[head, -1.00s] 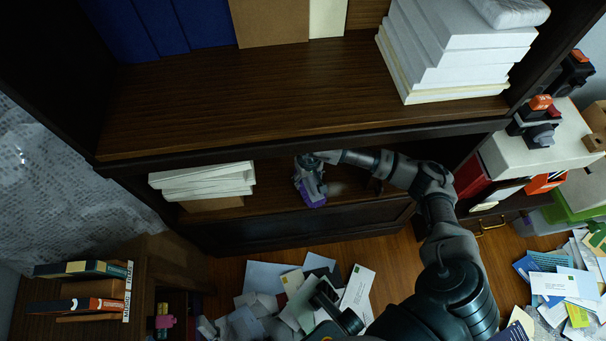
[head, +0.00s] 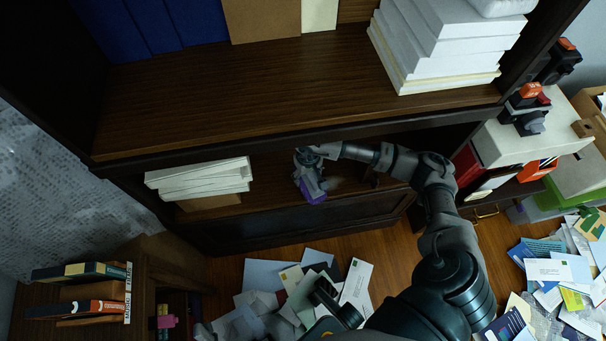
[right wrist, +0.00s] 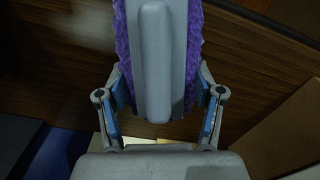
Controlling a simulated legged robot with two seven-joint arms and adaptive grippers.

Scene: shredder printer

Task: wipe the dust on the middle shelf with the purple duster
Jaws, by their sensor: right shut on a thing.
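My right gripper (head: 309,168) reaches into the wooden shelf (head: 270,190) below the one with the blue binders. It is shut on the purple duster (head: 315,198), whose purple part is low, at the shelf surface. Exact contact is hard to tell. In the right wrist view, the duster's grey back (right wrist: 155,60) with purple fringe on both sides lies between the two fingers (right wrist: 158,110). A pale, faint dust patch (right wrist: 85,25) shows on the wood at upper left there. The gripper partly hides the duster in the head view. My left gripper is not in view.
A stack of white paper (head: 198,178) sits left of the duster on the same shelf. The upper board (head: 260,90) overhangs the space. Small boxes and devices (head: 530,110) stand at right. Papers (head: 290,290) litter the floor.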

